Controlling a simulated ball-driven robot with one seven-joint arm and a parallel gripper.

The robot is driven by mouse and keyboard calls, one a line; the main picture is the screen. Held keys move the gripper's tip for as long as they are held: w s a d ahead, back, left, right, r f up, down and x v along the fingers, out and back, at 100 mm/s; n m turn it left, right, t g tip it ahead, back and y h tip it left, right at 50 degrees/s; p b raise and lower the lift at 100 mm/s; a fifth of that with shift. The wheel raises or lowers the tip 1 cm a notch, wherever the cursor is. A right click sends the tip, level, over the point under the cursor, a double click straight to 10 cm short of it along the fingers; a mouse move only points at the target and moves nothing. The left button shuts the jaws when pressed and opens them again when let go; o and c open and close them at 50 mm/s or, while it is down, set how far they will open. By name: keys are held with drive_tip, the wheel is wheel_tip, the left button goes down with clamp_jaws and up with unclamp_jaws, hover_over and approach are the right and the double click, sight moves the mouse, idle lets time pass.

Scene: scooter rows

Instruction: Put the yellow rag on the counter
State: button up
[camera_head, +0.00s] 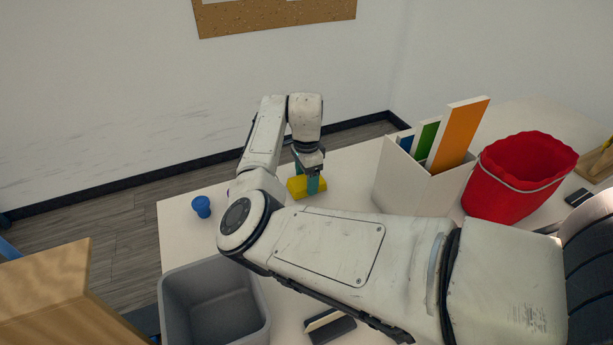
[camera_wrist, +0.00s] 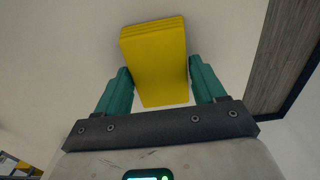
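The yellow rag (camera_head: 297,187) is a folded block low over the far part of the white counter (camera_head: 345,160); I cannot tell whether it touches the surface. In the wrist view the rag (camera_wrist: 154,62) fills the space between my teal fingers, with its sides against both. My gripper (camera_head: 312,178) points down at the rag and looks shut on it; it also shows in the wrist view (camera_wrist: 161,68). One finger hides part of the rag in the head view.
A grey bin (camera_head: 262,325) stands at the front, with a blue cup-like object (camera_head: 201,207) behind it. A white file holder (camera_head: 425,193) and red bucket (camera_head: 500,195) stand on the right. A dark-and-light brush-like object (camera_head: 332,328) lies near the bin.

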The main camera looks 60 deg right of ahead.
drive_tip(key=o, duration=0.4)
drive_tip(key=shift+r, duration=0.15)
wheel_tip(320, 180, up, 12)
drive_tip(key=b, duration=0.2)
idle(0.4)
